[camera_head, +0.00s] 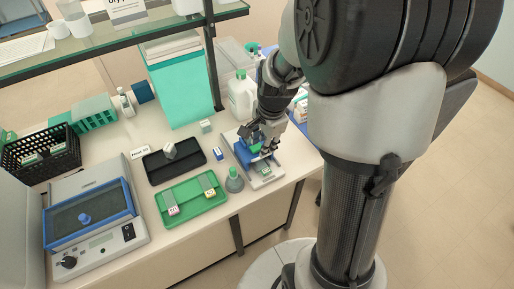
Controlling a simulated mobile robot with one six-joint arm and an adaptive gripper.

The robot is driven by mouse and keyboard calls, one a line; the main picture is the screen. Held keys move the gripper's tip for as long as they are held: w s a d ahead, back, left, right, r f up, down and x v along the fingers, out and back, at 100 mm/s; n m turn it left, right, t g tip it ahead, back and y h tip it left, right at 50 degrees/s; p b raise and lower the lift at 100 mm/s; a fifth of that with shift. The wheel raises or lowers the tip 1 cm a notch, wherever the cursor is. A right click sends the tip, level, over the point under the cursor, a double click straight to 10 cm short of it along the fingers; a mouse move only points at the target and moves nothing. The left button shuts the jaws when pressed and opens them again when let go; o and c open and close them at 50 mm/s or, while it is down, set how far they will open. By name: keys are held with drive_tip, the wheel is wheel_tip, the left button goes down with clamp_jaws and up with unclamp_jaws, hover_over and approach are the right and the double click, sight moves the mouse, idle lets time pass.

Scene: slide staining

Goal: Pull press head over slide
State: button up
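The press (243,153) stands near the right end of the bench. It has a pale base, blue parts and a green piece near its front. A small pale, slide-like piece (264,171) lies on the front of its base; I cannot tell its details. My gripper (262,147) points down at the press from above and partly covers its head. The fingers are small and dark here, so I cannot tell whether they are open, shut or touching the head.
A green-capped bottle (234,181) stands close left of the press. A green tray (192,222) with small items and a black tray (160,180) lie further left. A white jug (241,98) stands behind the press. A shelf (130,38) overhangs the back.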

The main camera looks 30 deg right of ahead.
sight(255, 151)
drive_tip(key=f, duration=0.2)
drive_tip(key=f+b, duration=0.1)
drive_tip(key=f, duration=0.1)
drive_tip(key=w+f, duration=0.1)
drive_tip(key=f, duration=0.2)
drive_tip(key=shift+w+b, duration=0.1)
drive_tip(key=shift+b, duration=0.25)
drive_tip(key=shift+c, duration=0.5)
clamp_jaws()
